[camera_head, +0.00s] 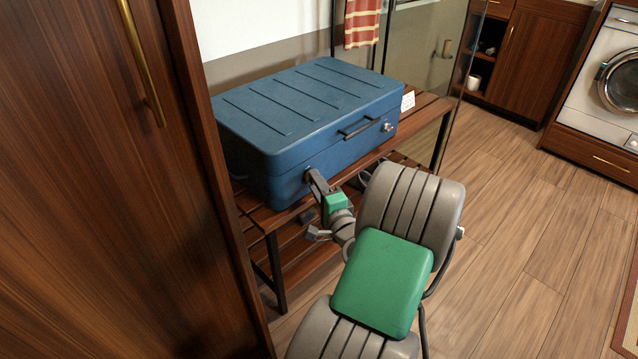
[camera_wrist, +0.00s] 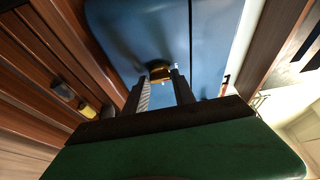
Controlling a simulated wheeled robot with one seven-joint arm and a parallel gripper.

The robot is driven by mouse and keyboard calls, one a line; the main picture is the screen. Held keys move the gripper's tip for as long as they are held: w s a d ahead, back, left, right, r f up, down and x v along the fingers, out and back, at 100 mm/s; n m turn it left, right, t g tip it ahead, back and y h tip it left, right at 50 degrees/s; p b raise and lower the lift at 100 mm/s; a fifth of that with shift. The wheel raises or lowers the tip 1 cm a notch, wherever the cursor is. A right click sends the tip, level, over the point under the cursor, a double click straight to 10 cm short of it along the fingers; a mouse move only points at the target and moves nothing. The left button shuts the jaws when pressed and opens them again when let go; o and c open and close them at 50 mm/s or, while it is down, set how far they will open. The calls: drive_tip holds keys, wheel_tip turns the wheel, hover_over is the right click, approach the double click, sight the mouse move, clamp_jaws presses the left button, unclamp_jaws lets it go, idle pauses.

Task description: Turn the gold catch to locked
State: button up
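A blue suitcase (camera_head: 300,105) lies flat and closed on a slatted wooden rack. The gold catch (camera_wrist: 160,74) shows on the blue case face in the wrist view, with a dark part at its top. In the head view my gripper covers it. My gripper (camera_head: 314,180) is at the left part of the case's front face. In the wrist view its two fingers (camera_wrist: 163,80) are apart, with the catch between or just beyond their tips. I cannot tell whether they touch it. A silver catch (camera_head: 388,127) sits at the right of the front face, beyond a dark handle (camera_head: 360,128).
The wooden rack (camera_head: 428,108) carries the case. A tall wooden cabinet (camera_head: 90,180) with a gold handle stands close on the left. A white card (camera_head: 408,101) stands beside the case. Open wooden floor (camera_head: 520,230) lies to the right.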

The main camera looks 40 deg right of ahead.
drive_tip(key=o, duration=0.4)
drive_tip(key=shift+d, duration=0.1)
drive_tip(key=shift+s, duration=0.15)
drive_tip(key=b+v, duration=0.1)
drive_tip(key=v, duration=0.6)
drive_tip(key=shift+s+a, duration=0.2)
drive_tip(key=shift+s, duration=0.1)
